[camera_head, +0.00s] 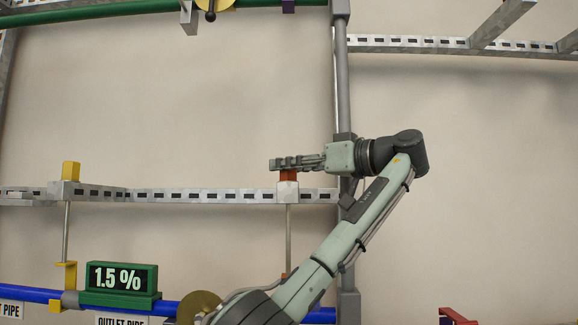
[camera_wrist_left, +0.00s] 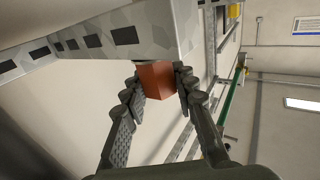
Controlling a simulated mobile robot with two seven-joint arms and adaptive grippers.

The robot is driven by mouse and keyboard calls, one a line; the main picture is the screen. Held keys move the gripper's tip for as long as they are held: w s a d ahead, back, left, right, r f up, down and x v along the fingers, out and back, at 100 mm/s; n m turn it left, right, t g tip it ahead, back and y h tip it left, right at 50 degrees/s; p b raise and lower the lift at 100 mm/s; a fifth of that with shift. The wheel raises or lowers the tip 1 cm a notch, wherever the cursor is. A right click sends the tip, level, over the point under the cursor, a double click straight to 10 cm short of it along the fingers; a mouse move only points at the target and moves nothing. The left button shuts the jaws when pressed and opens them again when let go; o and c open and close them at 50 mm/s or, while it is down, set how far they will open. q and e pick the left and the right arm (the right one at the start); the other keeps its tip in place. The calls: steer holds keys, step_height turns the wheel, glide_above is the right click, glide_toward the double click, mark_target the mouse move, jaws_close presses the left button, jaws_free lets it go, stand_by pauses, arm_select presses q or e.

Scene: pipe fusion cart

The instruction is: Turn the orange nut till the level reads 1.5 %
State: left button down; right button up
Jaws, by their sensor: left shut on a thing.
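The orange nut (camera_head: 288,175) sits on top of a thin upright rod, at the right part of the slotted rail (camera_head: 200,195). My left gripper (camera_head: 280,164) reaches in from the right, level, at the top of the nut. In the left wrist view the orange nut (camera_wrist_left: 155,82) is between the two fingers of my left gripper (camera_wrist_left: 158,85), which are shut on it. Fingers hide part of its sides. The level (camera_head: 120,278), a green box with a black display, reads 1.5 % and stands on the blue pipe at lower left. My right gripper is not in view.
A yellow nut (camera_head: 71,171) tops another rod at the left of the rail. The blue pipe (camera_head: 35,294) runs along the bottom. A grey upright post (camera_head: 341,90) stands just behind my left wrist. A green pipe (camera_head: 100,10) crosses the top left.

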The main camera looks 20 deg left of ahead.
arm_select(q)
steer(key=shift+f, duration=0.2)
steer(key=c, duration=1.2)
jaws_free()
steer(key=shift+a, duration=0.1)
step_height(320, 180, up, 8)
steer(key=shift+s, duration=0.1)
steer(key=shift+r, duration=1.1)
